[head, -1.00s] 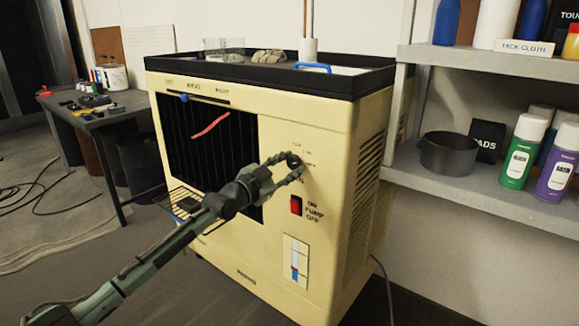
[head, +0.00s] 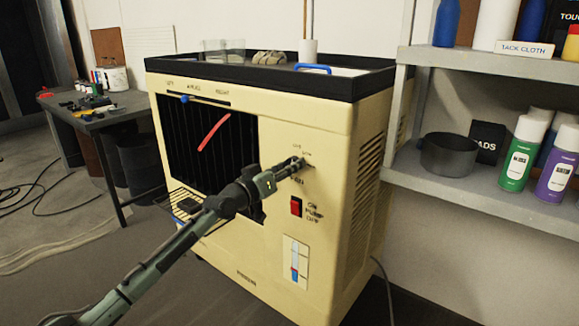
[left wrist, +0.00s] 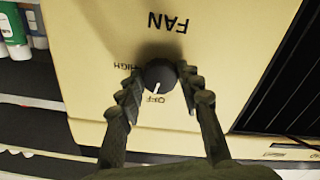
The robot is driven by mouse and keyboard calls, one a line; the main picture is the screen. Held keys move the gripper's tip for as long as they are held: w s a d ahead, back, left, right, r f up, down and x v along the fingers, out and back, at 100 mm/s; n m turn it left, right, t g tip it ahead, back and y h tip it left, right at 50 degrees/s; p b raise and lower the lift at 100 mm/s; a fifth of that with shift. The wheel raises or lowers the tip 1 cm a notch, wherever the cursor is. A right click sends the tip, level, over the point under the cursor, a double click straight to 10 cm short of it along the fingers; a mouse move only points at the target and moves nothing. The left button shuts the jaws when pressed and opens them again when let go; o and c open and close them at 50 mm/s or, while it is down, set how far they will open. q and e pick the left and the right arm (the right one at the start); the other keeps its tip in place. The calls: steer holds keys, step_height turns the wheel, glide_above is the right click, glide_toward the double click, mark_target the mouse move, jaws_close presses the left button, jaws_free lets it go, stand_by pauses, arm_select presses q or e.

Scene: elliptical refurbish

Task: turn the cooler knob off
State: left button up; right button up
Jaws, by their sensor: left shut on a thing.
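The cream cooler (head: 285,230) stands in the middle of the head view, with its control panel on the right of its front. Its dark round fan knob (left wrist: 160,74) shows in the left wrist view, below the upside-down word FAN. The knob's white pointer line points toward the OFF mark (left wrist: 153,99); HIGH is to its left. My left gripper (head: 301,163) is at the upper panel, and in the left wrist view its two fingers (left wrist: 158,80) are shut on the knob from both sides. In the head view the gripper mostly hides the knob. My right gripper is not seen.
A red ribbon (head: 213,132) hangs at the dark grille. A grey shelf (head: 480,185) with spray cans is close on the right. A workbench (head: 100,115) stands at the left.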

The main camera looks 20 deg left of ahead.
arm_select(q)
steer(key=shift+n, duration=1.2)
steer(key=shift+f, duration=0.1)
steer(key=o, duration=1.2)
steer(key=shift+c, duration=0.2)
steer(key=v, duration=1.2)
